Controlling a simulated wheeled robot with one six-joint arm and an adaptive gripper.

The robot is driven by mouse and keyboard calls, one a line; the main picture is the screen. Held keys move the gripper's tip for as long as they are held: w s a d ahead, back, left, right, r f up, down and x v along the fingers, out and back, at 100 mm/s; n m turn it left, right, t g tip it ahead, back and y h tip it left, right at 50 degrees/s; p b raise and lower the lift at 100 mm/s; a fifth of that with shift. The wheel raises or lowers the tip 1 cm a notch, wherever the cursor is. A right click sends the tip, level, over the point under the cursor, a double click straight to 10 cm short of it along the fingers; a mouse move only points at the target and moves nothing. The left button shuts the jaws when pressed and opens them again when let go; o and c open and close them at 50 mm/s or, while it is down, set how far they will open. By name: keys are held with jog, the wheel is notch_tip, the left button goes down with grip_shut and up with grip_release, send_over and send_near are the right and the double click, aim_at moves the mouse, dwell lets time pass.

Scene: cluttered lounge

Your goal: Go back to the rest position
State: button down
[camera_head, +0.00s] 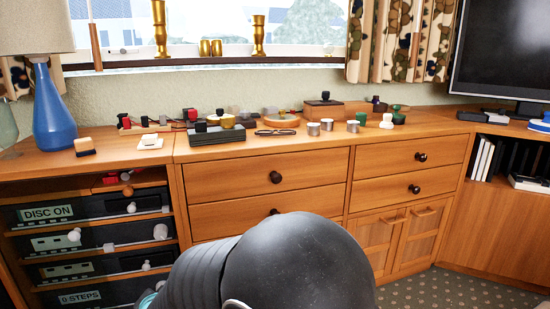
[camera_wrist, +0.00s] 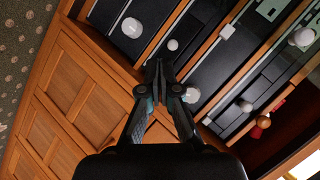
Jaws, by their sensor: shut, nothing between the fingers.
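My gripper (camera_wrist: 159,76) shows in the wrist view, where its two fingers meet at the tips and hold nothing. It points toward the shelf unit with black devices (camera_wrist: 190,52). How far it is from the unit, I cannot tell. In the head view my dark, rounded arm fills the bottom middle, in front of the wooden drawers (camera_head: 262,186), and the gripper itself is hidden there.
A wooden sideboard top (camera_head: 220,151) carries many small items. A blue lamp (camera_head: 55,110) stands at the left and a screen (camera_head: 503,48) at the right. Black devices with white knobs (camera_head: 73,235) fill the left shelves. Patterned carpet (camera_head: 455,290) is bare at lower right.

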jog(key=s+d+r+n+g+h+p, duration=0.2)
jog(key=s+d+r+n, duration=0.15)
jog(key=d, duration=0.55)
jog(key=s+d+r+n+g+h+p, duration=0.1)
jog(key=s+d+r+n+g, duration=0.3)
jog(key=d, duration=0.6)
jog(key=s+d+r+n+g+h+p, duration=0.1)
jog(key=s+d+r+h+p, duration=0.1)
jog(key=s+d, duration=0.5)
jog(key=s+d+r+m+t+h+p, duration=0.1)
jog(key=s+d+r+m+p, duration=0.1)
jog(key=d+r, duration=0.5)
jog(key=s+d+r+m+t+h+p, duration=0.1)
jog(key=d+r, duration=0.6)
jog(key=d, duration=0.7)
jog(key=shift+s+m+t+p, duration=0.7)
jog(key=shift+s+p, duration=0.2)
jog(key=shift+p, duration=0.3)
jog(key=shift+a, duration=0.1)
